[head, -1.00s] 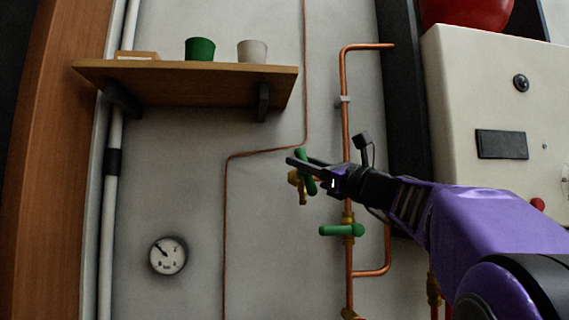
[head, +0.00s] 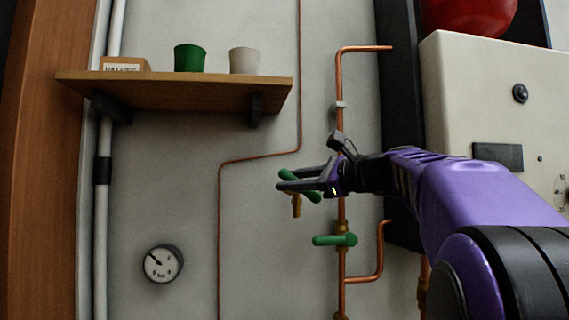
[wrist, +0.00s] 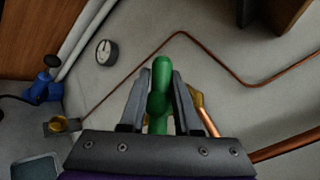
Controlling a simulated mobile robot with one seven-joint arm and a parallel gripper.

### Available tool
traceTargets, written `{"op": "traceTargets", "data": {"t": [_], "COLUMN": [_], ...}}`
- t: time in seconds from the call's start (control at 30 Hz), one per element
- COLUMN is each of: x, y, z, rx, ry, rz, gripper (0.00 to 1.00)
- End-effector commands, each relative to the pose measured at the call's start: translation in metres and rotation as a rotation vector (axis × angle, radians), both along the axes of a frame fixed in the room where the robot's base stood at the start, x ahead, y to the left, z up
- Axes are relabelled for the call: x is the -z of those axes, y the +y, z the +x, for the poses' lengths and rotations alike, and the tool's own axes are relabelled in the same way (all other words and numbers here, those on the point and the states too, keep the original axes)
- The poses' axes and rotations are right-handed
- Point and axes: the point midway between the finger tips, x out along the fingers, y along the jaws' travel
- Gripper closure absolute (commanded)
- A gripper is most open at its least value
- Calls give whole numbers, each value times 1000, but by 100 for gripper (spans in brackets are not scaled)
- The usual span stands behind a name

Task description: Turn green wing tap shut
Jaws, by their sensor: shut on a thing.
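The green wing tap (head: 314,196) is partly hidden behind my gripper's fingers in the head view. Its wing slants from upper left to lower right, with a brass spout below it. In the wrist view the green wing (wrist: 161,72) stands lengthwise between the two fingers, its rounded end past the tips. My gripper (head: 279,181) is shut on the wing, one finger on each side; it also shows in the wrist view (wrist: 162,78). A brass part (wrist: 196,98) shows right of the fingers.
A second green handle (head: 328,240) lies level on the vertical copper pipe (head: 341,120), below my gripper. A wooden shelf (head: 180,88) with two cups is at upper left. A gauge (head: 162,264) is at lower left. A cream box (head: 490,110) is at right.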

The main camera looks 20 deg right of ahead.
Motion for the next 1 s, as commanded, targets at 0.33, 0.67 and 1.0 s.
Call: {"op": "traceTargets", "data": {"t": [0.33, 0.67, 1.0], "x": [4, 9, 11], "y": [2, 2, 2], "z": [1, 2, 2], "rx": [2, 5, 8], "ry": [62, 105, 125], "rz": [-315, -536, -633], "gripper": [100, 100, 100]}}
